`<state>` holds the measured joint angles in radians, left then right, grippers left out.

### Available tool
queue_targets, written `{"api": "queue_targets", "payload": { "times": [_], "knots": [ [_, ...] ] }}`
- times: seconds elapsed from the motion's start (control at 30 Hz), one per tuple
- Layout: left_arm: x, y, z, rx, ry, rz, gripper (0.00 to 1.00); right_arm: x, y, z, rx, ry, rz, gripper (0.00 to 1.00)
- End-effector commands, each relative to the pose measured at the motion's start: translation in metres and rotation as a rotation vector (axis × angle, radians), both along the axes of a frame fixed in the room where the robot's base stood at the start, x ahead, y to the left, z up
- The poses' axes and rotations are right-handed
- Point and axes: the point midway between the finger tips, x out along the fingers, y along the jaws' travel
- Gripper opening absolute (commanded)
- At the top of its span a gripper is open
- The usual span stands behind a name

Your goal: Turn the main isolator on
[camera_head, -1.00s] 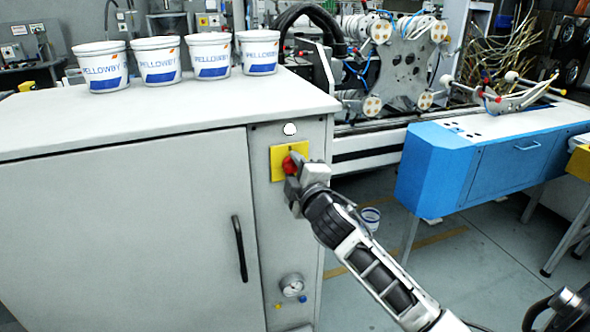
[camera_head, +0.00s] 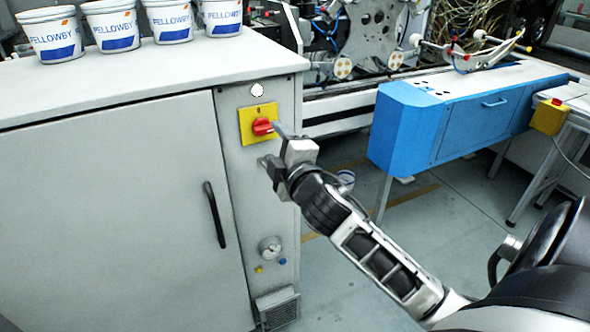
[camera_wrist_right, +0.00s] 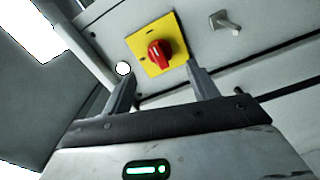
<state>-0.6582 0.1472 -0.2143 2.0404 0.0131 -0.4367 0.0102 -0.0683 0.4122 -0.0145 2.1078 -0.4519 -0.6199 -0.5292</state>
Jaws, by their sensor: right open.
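The main isolator is a red rotary knob (camera_head: 263,127) on a yellow plate (camera_head: 246,131), high on the narrow right panel of the grey cabinet. Its grip looks roughly sideways in the head view. The right wrist view also shows the red knob (camera_wrist_right: 159,54) and the yellow plate (camera_wrist_right: 177,36), beyond the fingertips. My right gripper (camera_head: 271,145) is open and empty, just in front of and slightly below the knob. In the wrist view the open fingers (camera_wrist_right: 161,72) stand apart with nothing between them. My left gripper is not in view.
The cabinet (camera_head: 110,185) has a black door handle (camera_head: 214,214). Several labelled white tubs (camera_head: 111,24) stand on top. A blue machine (camera_head: 440,125) stands to the right.

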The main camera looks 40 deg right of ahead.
Motion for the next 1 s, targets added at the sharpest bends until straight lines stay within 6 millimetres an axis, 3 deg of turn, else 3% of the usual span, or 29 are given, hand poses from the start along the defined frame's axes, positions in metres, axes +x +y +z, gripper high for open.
{"api": "queue_targets", "payload": {
  "times": [0.2, 0.4, 0.6, 1.0],
  "knots": [
    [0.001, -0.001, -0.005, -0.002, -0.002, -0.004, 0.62, -0.052, 0.013, -0.003, 0.003, 0.003, 0.000, 0.59],
    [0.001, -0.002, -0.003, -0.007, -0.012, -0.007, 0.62, -0.082, 0.019, -0.002, 0.003, 0.002, -0.001, 0.59],
    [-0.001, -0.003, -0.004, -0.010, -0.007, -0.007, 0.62, -0.092, 0.022, 0.000, 0.001, 0.001, -0.002, 0.59],
    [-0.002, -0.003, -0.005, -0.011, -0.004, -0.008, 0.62, -0.092, 0.022, 0.000, 0.001, 0.000, -0.002, 0.59]
  ]
}}
